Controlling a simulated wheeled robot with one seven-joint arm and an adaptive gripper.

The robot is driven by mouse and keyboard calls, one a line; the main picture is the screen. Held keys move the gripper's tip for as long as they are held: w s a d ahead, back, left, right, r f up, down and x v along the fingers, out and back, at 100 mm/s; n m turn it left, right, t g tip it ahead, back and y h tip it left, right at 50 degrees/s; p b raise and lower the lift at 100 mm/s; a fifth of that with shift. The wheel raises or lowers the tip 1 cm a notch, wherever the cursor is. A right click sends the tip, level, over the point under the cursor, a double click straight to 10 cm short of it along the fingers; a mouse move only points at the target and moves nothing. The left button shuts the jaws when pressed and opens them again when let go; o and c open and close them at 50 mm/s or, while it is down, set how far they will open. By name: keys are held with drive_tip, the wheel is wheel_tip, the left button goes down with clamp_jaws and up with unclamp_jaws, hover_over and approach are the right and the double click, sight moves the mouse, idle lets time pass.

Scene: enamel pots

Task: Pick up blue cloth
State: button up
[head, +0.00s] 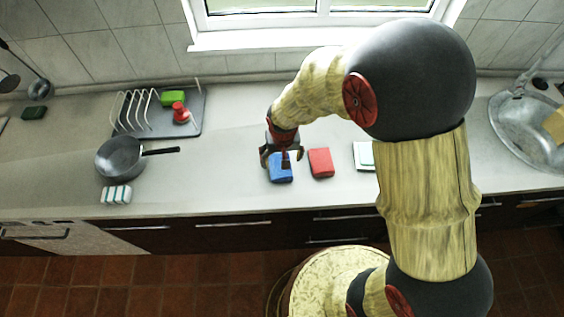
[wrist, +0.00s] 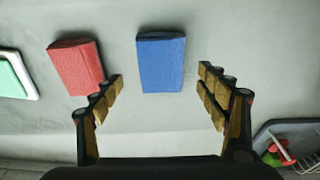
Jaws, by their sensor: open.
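The blue cloth (head: 280,172) is a folded blue block lying on the grey counter, below my gripper in the head view. My gripper (head: 282,157) hangs over its far part and hides some of it. In the wrist view the blue cloth (wrist: 161,63) lies between the lines of the two spread fingers, a little beyond the fingertips. My gripper (wrist: 161,78) is open there with nothing between its fingers. I cannot tell the exact height of the fingertips above the counter.
A red cloth (head: 320,162) lies just right of the blue one, near one finger in the wrist view (wrist: 76,66). A pan (head: 120,158), a striped sponge (head: 116,195) and a dish rack (head: 150,115) stand left. A sink (head: 525,125) is far right. Counter left of the blue cloth is clear.

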drive_tip(key=shift+w+f, duration=0.15)
drive_tip(key=shift+f, duration=0.4)
drive_tip(key=shift+w+f, duration=0.15)
drive_tip(key=shift+f, duration=0.4)
drive_tip(key=shift+w+f+b, duration=0.2)
drive_tip(key=shift+f, duration=0.65)
drive_tip(key=shift+w+f+b, duration=0.15)
drive_tip(key=shift+f, duration=0.7)
drive_tip(key=shift+w+f+b, duration=0.2)
drive_tip(key=shift+f, duration=0.65)
drive_tip(key=shift+c, duration=0.3)
drive_tip(key=c, duration=1.1)
drive_tip(key=shift+c, duration=0.4)
